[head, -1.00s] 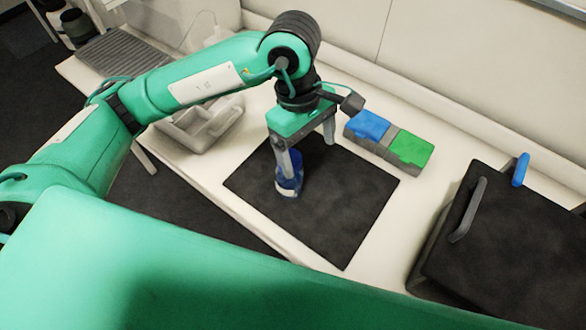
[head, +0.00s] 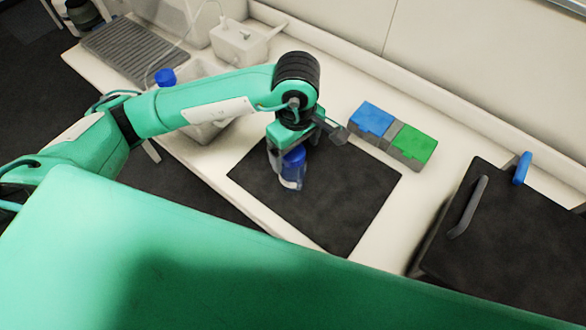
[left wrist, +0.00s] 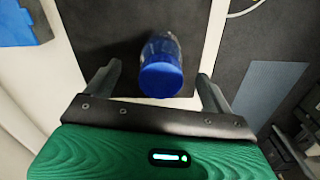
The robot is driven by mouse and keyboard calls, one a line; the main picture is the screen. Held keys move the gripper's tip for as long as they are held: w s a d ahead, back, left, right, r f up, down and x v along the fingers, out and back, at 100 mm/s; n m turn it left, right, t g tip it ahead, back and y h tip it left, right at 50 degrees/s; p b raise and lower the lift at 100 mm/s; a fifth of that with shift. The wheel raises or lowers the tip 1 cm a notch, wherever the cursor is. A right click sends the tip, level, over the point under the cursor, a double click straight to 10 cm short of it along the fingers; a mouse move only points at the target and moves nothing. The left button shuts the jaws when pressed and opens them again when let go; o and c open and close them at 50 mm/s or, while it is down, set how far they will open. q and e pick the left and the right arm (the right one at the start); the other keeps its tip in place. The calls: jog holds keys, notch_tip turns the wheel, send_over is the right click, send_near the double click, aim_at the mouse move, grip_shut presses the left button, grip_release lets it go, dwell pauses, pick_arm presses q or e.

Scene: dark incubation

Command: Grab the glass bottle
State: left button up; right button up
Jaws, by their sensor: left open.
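The glass bottle (head: 291,181) stands upright on the black mat (head: 345,225), with a blue cap and clear body. My left gripper (head: 282,158) is open just behind and beside its cap. In the left wrist view the bottle's blue cap (left wrist: 161,80) sits between the two spread fingers of the left gripper (left wrist: 160,76), with a gap on either side. The fingers do not appear to touch it. Part of the gripper is hidden by the bottle and the wrist in the head view. My right gripper is not in view.
A rack with a blue lid (head: 371,119) and a green lid (head: 414,145) stands right of the mat. A black box with a handle (head: 510,245) is at the far right. Another blue cap (head: 165,77) shows behind my left arm. The mat's right part is clear.

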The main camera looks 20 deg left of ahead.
aim_at(293, 168)
pick_arm(q)
jog(key=f, duration=0.1)
jog(key=f+p, duration=0.1)
jog(key=f, duration=0.2)
jog(key=shift+a+p, duration=0.35)
jog(key=shift+f, duration=0.45)
jog(key=c, duration=1.7)
